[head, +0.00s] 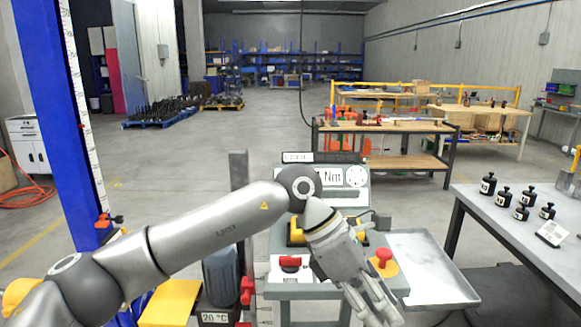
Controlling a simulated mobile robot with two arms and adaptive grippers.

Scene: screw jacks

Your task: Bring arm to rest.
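My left arm reaches in from the left across the front of a grey test bench (430,268). Its gripper (378,312) points down and toward the front, over the bench's front side. The fingers look spread apart with nothing visible between them, so it appears open. The gripper hides part of the bench behind it. My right arm and gripper are not in view.
A red mushroom button (384,256) on a yellow base stands just right of the gripper, and a red knob (290,263) to its left. A blue post (55,110) rises at left. A side table (500,215) at right holds several black weights.

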